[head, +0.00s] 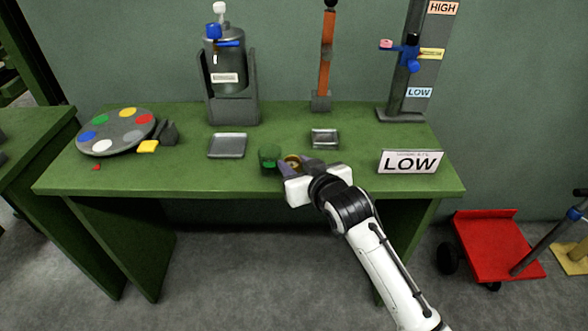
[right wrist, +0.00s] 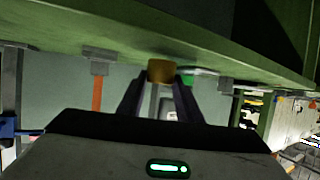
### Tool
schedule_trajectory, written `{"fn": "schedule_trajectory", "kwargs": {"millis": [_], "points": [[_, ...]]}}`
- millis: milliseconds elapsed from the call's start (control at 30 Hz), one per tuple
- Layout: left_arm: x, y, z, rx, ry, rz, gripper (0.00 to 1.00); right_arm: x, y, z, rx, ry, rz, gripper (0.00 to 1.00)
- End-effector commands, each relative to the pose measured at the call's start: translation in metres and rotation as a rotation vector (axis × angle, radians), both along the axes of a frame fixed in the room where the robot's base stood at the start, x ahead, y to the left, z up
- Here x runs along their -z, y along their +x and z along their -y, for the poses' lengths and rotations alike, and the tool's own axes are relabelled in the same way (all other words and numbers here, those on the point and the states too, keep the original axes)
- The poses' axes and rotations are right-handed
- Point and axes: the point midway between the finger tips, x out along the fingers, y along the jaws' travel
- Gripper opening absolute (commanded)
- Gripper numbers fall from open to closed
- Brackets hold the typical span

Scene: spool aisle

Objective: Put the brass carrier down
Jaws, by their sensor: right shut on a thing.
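In the right wrist view, the carrier (right wrist: 161,71) sits between the two fingertips (right wrist: 161,82), close to the table (right wrist: 95,28). I cannot tell whether it touches the tabletop. My left gripper is not in view.
A dark green cylinder (head: 269,156) stands just left of the carrier. A LOW sign (head: 410,161) stands at right; a coloured disc (head: 117,141) is at left. The table front between disc and cylinder is mostly clear.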

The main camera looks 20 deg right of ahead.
Motion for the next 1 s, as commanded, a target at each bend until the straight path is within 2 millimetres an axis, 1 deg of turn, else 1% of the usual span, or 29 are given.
{"fn": "schedule_trajectory", "kwargs": {"millis": [33,100,400,533,567,633,667,900,1000], "points": [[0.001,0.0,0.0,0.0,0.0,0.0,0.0,0.009,0.0,0.0,0.0,0.0,-0.002,0.09],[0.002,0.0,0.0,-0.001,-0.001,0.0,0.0,0.015,0.0,0.0,0.0,-0.001,0.0,0.09],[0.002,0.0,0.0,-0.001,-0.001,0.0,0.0,0.016,0.0,0.0,0.0,-0.001,0.002,0.09],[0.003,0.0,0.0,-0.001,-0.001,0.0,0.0,0.02,0.0,0.0,0.0,0.0,0.001,0.09],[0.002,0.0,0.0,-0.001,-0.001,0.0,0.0,0.02,0.0,0.0,0.0,0.0,0.001,0.37],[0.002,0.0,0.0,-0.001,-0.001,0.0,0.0,0.02,0.0,0.0,0.0,0.0,0.001,0.49],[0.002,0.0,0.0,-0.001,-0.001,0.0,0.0,0.02,0.0,0.0,0.0,-0.001,0.001,0.51],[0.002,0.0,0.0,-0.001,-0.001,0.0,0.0,0.019,0.0,0.0,0.0,0.0,0.001,0.51],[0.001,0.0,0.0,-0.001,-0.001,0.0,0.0,0.015,0.0,0.0,0.0,-0.001,0.002,0.51]]}}
